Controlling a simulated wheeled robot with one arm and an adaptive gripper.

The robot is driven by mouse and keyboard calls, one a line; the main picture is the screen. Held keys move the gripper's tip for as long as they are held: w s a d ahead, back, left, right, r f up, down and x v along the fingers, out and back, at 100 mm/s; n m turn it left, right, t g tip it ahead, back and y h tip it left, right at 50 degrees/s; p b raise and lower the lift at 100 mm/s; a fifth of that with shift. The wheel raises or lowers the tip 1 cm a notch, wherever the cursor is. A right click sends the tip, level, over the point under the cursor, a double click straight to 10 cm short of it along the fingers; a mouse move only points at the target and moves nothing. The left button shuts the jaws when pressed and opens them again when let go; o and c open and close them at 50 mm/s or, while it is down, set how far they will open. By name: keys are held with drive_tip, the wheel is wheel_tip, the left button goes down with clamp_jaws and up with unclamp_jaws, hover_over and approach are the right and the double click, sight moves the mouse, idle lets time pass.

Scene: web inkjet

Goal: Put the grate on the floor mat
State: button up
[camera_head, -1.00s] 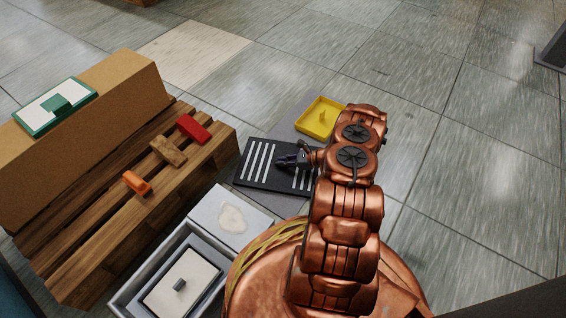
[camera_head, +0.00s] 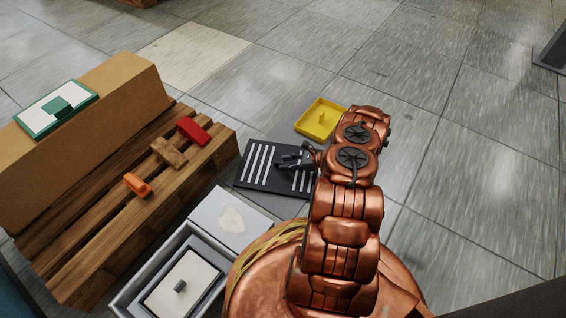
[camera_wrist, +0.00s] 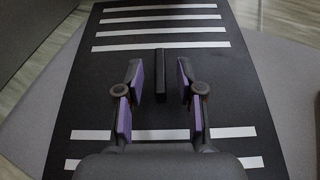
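The grate (camera_head: 258,178) is a black panel with white stripes and a raised black bar handle. It lies on the grey floor mat (camera_head: 284,207), seemingly flat; the mat shows along its sides in the wrist view (camera_wrist: 60,115). My gripper (camera_head: 285,160) is over the middle of the grate. In the wrist view my gripper (camera_wrist: 160,75) is open, with its fingers on either side of the handle bar (camera_wrist: 160,88) and a visible gap on both sides. My arm hides the grate's right edge in the head view.
A yellow tray (camera_head: 331,131) sits at the mat's far end. Left is a wooden pallet (camera_head: 100,235) with red, brown and orange pieces and a cardboard box (camera_head: 120,100) bearing a green-and-white panel (camera_head: 35,118). A grey bin (camera_head: 135,296) stands near my base.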

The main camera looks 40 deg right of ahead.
drive_tip(key=p+v, duration=0.3)
drive_tip(key=v, duration=0.6)
drive_tip(key=shift+s+d+r, duration=0.2)
drive_tip(key=shift+s+r, duration=0.05)
drive_tip(key=shift+r, duration=0.05)
drive_tip(key=w+a+r+n+g+y, duration=0.25)
drive_tip(key=w+a+r+n, duration=0.2)
drive_tip(key=a+r, duration=0.55)
drive_tip(key=w+a+r+n+g+y, duration=0.1)
drive_tip(key=w+a+r+n+g, duration=0.35)
drive_tip(key=a+r, duration=0.6)
drive_tip(key=s+a+r+n+g+h, duration=0.1)
drive_tip(key=s+a+r+n+g, duration=0.1)
drive_tip(key=s+a+r+n, duration=0.35)
drive_tip(key=s+a+r+n+g+h, duration=0.2)
drive_tip(key=a+r+g, duration=0.1)
drive_tip(key=a+r, duration=0.4)
drive_tip(key=s+a+r+n+g+h, duration=0.1)
drive_tip(key=s+a+r+n+h, duration=0.25)
drive_tip(key=s, duration=0.55)
drive_tip(key=s+r+n+g+h, duration=0.1)
drive_tip(key=s+r+n+h, duration=0.1)
drive_tip(key=s+r+n, duration=0.35)
drive_tip(key=s+d+r+n+h, duration=0.1)
drive_tip(key=s+h, duration=0.1)
drive_tip(key=s, duration=0.4)
drive_tip(key=s+d+n+t+h, duration=0.1)
drive_tip(key=s+d+h, duration=0.1)
drive_tip(key=s, duration=0.4)
drive_tip(key=shift+r, duration=0.35)
